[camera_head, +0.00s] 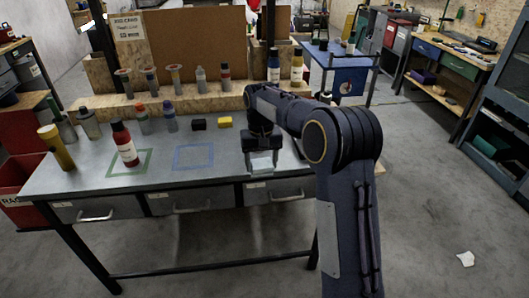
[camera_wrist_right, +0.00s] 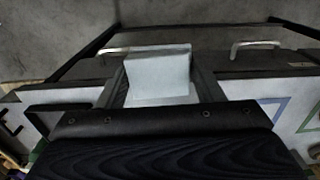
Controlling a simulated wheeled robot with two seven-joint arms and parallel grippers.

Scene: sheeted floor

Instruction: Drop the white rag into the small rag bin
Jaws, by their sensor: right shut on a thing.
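My right gripper (camera_head: 262,166) is over the front part of the grey workbench, right of the blue square outline. It is shut on a pale white rag (camera_head: 261,158), little of which shows in the head view. In the right wrist view the white rag (camera_wrist_right: 158,75) hangs folded between the two dark fingers of my right gripper (camera_wrist_right: 160,88). A red bin (camera_head: 12,182) with a label starting "RAG" stands at the bench's left end, cut by the picture edge; its inside is mostly hidden. My left gripper is not in view.
The workbench (camera_head: 225,178) carries a red bottle (camera_head: 125,144) in a green outline, a yellow bottle (camera_head: 56,147), several other bottles, and black and yellow blocks. A wooden shelf with bottles runs along the back. A white scrap (camera_head: 466,258) lies on the floor at right.

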